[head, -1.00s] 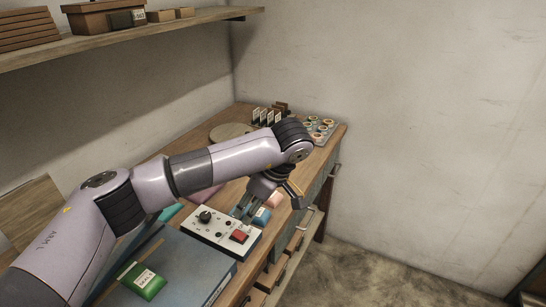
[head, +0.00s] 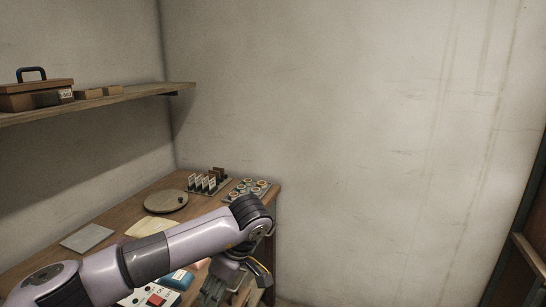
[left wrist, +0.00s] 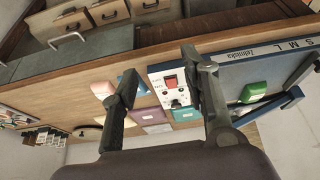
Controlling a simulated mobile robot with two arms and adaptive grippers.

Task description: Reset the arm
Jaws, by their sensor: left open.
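My left arm (head: 185,241) reaches in from the lower left over the workbench in the head view, bent down at its end joint. My left gripper (left wrist: 159,64) is open and empty in the left wrist view. A white control box (left wrist: 174,92) with a red switch and a black knob shows between and beyond its fingers, apart from them as far as I can tell. In the head view this box (head: 158,299) is partly cut off at the bottom edge. My right gripper is not in view.
The wooden bench (head: 103,219) holds a round board (head: 160,202), a tray of small rolls (head: 247,189) and a card rack (head: 203,184) at its far end. A wall shelf (head: 105,103) hangs above. Space right of the bench is clear.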

